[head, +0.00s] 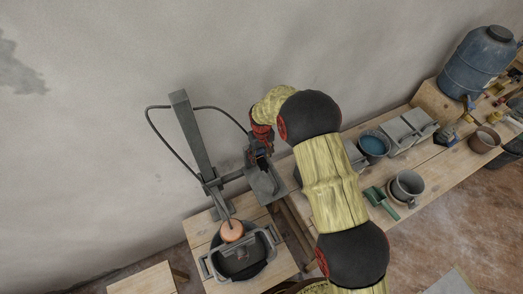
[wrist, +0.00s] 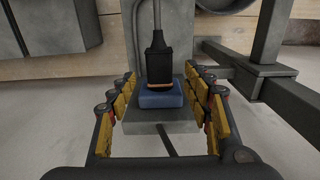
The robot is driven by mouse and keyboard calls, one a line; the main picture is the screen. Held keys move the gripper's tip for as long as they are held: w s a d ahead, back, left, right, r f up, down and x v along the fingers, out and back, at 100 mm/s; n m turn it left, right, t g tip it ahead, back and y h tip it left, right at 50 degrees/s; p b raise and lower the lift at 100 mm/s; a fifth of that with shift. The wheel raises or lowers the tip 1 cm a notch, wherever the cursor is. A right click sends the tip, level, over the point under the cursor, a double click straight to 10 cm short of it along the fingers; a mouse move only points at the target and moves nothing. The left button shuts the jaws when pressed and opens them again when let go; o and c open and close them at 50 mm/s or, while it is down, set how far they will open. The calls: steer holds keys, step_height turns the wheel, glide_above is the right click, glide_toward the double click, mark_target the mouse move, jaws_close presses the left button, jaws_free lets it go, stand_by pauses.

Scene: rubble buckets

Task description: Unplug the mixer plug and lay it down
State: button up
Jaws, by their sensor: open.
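The mixer plug (wrist: 158,59) is black with an orange band at its lower end, and a grey cable runs up from it in the wrist view. It meets a blue socket block (wrist: 161,96) on a grey bracket (wrist: 159,126). My gripper (wrist: 162,84) is open, with its yellow-padded fingers on either side of the plug and blue block, apart from them. In the head view my gripper (head: 262,143) is at the grey post beside the mixer stand (head: 195,140); my wrist hides much of the plug there.
A grey mixing bucket (head: 216,264) with an orange round part above it stands on a wooden table. A workbench at right holds a blue bucket (head: 374,146), grey blocks (head: 408,130), a grey cup (head: 407,186) and a green scoop (head: 381,202). A metal frame (wrist: 265,65) stands close right of my fingers.

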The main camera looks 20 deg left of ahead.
mark_target(261, 160)
steer(key=shift+f+p, duration=0.4)
steer(key=shift+f, duration=1.6)
jaws_close()
